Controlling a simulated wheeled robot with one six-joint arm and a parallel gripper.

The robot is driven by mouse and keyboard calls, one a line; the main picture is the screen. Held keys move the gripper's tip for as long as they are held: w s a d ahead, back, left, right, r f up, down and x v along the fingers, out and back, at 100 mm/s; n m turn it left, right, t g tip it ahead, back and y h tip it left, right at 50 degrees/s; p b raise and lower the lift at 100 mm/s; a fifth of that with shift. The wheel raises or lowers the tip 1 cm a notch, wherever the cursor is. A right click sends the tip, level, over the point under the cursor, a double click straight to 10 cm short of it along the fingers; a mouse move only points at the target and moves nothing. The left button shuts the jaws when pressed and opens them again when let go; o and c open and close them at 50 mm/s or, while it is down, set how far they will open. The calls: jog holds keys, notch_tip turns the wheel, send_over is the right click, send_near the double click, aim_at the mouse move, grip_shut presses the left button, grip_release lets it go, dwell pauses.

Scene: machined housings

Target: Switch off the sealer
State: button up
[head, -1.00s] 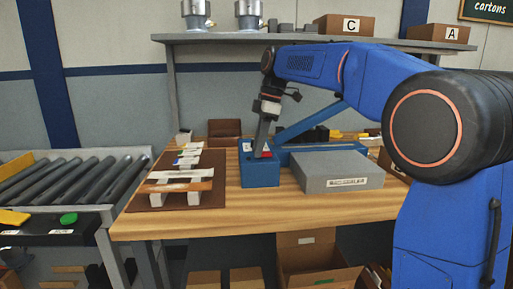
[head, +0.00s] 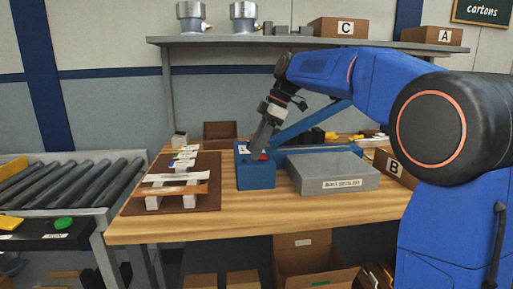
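The sealer is a blue machine on the wooden bench, with a blue box (head: 256,178) at its front left and a long blue arm (head: 312,127) slanting up to the right behind it. A red switch part (head: 263,157) shows on top of the box, partly hidden by my gripper. My gripper (head: 257,151) points down and leans to the left, with its fingertips at the top of the box beside the red part. I cannot tell whether the tips touch it. The fingers overlap into one grey shape, so their opening is hidden. Nothing held is visible.
A grey box (head: 335,181) lies right of the sealer box. A brown board (head: 212,195) with strips on white supports is to the left. A roller conveyor (head: 70,185) stands further left. The bench's front strip (head: 250,224) is clear. A shelf (head: 220,41) runs above.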

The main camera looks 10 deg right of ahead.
jog(key=v, duration=1.7)
jog(key=shift+r, duration=0.2)
jog(key=shift+s, duration=0.15)
jog(key=s+d+f+m+t+h, duration=0.1)
jog(key=s+d+f+m, duration=0.2)
jog(key=s+f, duration=0.9)
jog(key=s+d+f+m+t+h, duration=0.2)
jog(key=s+d+f+m, duration=0.2)
jog(key=s+f+m, duration=0.5)
jog(key=s+d+f+m+t+h, duration=0.1)
jog(key=s+f+m, duration=0.4)
jog(key=s+f, duration=1)
jog(key=d+f+h, duration=0.1)
jog(key=d, duration=0.1)
jog(key=shift+s+d+f+m+t, duration=0.25)
jog(key=shift+s+m+t, duration=0.15)
